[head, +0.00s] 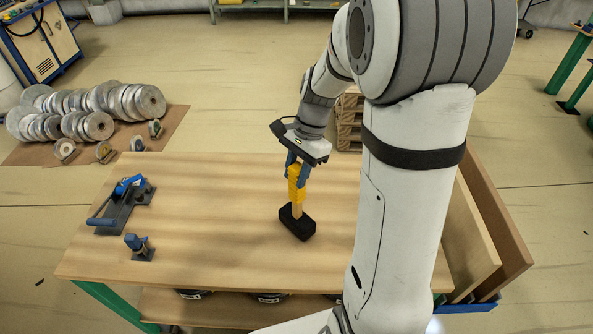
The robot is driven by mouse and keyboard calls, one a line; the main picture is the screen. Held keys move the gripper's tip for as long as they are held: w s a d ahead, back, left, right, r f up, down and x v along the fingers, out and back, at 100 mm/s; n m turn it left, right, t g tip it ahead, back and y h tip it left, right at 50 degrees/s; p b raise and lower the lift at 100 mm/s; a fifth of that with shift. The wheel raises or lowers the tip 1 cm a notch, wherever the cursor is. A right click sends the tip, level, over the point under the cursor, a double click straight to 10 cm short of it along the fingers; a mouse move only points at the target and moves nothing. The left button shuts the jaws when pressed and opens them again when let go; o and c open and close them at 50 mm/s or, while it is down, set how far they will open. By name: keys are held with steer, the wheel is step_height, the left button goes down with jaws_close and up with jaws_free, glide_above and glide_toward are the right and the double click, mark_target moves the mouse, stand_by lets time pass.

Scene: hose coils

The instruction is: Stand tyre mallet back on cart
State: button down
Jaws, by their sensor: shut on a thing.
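The tyre mallet (297,222) has a black block head, a pale wooden handle and a yellow grip. It is roughly upright with its head down, over the middle of the wooden cart top (215,215). My gripper (297,168) is above it, its blue fingers shut on the yellow grip. The head is at or just above the cart top; I cannot tell if it touches. My arm hides part of the cart's right side.
A blue-handled tool (124,203) and a small blue device (139,247) stand on the cart's left. Upright boards (490,215) are at its right end. Grey coils (85,110) lie on a floor mat behind left. The cart top around the mallet is clear.

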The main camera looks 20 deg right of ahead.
steer(key=shift+f+b, duration=0.4)
steer(key=shift+f, duration=0.2)
stand_by(0.5)
steer(key=c, duration=1)
jaws_free()
steer(key=shift+r, duration=0.15)
steer(key=shift+p+v, duration=3.25)
steer(key=shift+v, duration=0.6)
steer(key=shift+d, duration=0.1)
